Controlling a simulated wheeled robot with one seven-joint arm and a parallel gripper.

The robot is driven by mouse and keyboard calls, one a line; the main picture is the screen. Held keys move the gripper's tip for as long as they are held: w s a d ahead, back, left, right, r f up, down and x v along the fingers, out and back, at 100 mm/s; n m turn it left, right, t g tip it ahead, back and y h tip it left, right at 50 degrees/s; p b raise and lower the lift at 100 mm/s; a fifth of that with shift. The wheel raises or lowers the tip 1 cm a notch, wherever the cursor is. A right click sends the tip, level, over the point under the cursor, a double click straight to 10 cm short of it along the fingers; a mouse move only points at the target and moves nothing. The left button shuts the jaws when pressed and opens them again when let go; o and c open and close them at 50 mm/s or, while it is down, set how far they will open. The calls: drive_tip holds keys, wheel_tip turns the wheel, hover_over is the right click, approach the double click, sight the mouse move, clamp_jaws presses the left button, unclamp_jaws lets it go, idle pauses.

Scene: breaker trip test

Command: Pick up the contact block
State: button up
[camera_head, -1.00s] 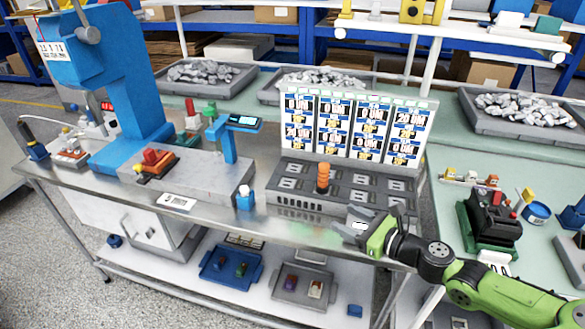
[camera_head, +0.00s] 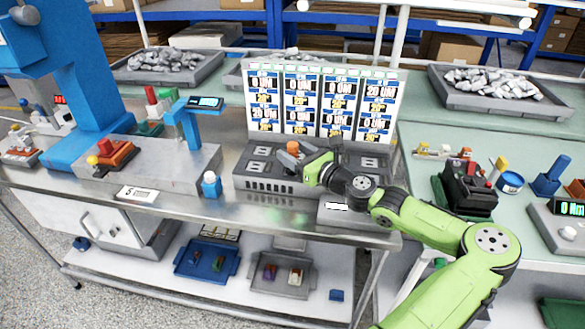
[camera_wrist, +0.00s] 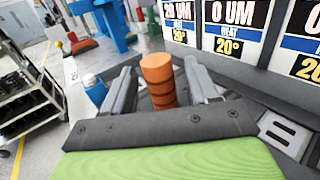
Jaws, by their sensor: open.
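The orange contact block (camera_wrist: 158,80), a short ribbed cylinder, stands upright on the grey test fixture (camera_head: 258,185). Its orange top also shows in the head view (camera_head: 292,147). My gripper (camera_wrist: 165,92) is open, with one finger on each side of the block. In the wrist view the block is between the two fingers, and a narrow gap seems to show at its sides. In the head view my gripper (camera_head: 304,160) reaches it from the right, and the block's lower part is partly hidden by it.
A panel of printed displays (camera_head: 322,105) stands right behind the fixture. Metal-filled trays (camera_head: 165,66) lie behind. A black device (camera_head: 467,190) stands to the right.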

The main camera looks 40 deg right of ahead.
drive_tip(key=shift+w, duration=0.45)
drive_tip(key=shift+r, duration=0.1)
clamp_jaws()
drive_tip(key=shift+r, duration=0.1)
